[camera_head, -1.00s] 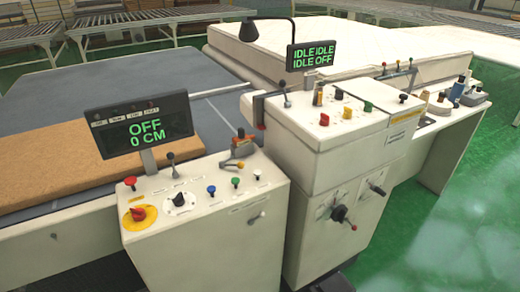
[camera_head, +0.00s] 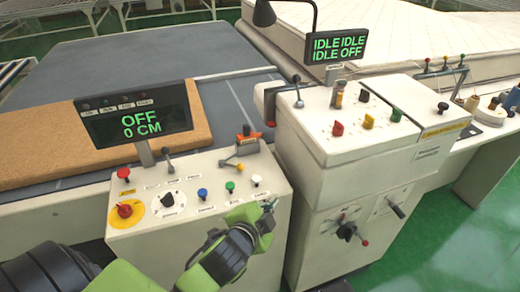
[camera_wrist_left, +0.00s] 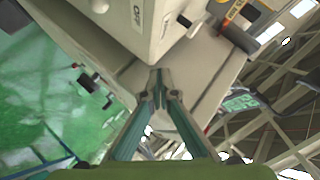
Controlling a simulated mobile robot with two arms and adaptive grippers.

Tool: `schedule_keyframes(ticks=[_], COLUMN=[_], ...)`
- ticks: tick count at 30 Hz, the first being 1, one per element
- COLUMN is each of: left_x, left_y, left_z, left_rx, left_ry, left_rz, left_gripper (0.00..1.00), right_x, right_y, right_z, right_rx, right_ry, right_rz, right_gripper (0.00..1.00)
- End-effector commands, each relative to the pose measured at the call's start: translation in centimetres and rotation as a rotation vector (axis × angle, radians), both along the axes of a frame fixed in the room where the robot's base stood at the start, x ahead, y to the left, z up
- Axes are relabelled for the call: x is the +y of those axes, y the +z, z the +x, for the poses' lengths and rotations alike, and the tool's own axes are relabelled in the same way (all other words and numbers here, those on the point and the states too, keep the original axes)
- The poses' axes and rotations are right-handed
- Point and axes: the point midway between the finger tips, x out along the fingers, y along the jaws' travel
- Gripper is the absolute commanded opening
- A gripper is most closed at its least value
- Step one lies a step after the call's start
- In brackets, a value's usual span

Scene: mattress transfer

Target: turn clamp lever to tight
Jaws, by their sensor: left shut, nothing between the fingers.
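The left control cabinet (camera_head: 140,238) carries an orange block (camera_head: 248,146) with a yellow-tipped lever (camera_head: 229,162) at its back right corner. Earlier, a small pale lever showed on the cabinet's front face; my gripper now covers that area. No readable label shows which lever is the clamp lever. My left gripper (camera_head: 269,203) is at the cabinet's upper right front edge, in front of the orange block and lower. In the left wrist view its fingers (camera_wrist_left: 156,86) are together and empty, close to a pale panel; contact cannot be told. My right gripper is not in view.
Beside it stands a taller white cabinet (camera_head: 330,205) with black front handles (camera_head: 352,232). A display (camera_head: 136,118) reads OFF, 0 CM; another (camera_head: 330,45) reads IDLE and OFF. A brown slab (camera_head: 50,145) lies behind. Green floor (camera_head: 440,245) is open at right.

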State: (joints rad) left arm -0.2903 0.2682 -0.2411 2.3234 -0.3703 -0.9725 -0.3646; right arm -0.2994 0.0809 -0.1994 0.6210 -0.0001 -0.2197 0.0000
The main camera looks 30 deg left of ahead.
Motion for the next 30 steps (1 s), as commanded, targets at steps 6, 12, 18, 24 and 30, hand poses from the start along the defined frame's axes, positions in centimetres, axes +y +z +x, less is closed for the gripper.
schedule_keyframes(ticks=[6,12,18,24,30], left_x=[-3.9,-11.3,-19.1,-23.2,-20.5], left_y=[13.5,23.1,26.0,21.8,14.1], left_z=[6.6,7.1,4.4,2.2,3.0], left_rx=[-0.464,-0.879,-1.256,-1.577,1.349], left_ry=[-0.256,-0.464,-0.647,-0.843,0.849], left_rz=[0.502,1.061,1.669,2.300,-2.152], left_gripper=[0.00,0.00,0.00,0.00,0.00], right_x=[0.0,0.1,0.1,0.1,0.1], right_y=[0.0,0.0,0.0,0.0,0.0], right_z=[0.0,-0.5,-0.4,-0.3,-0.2], right_rx=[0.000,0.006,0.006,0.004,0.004], right_ry=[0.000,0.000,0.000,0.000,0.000], right_rz=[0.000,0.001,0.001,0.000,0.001], right_gripper=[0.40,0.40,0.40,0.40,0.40])
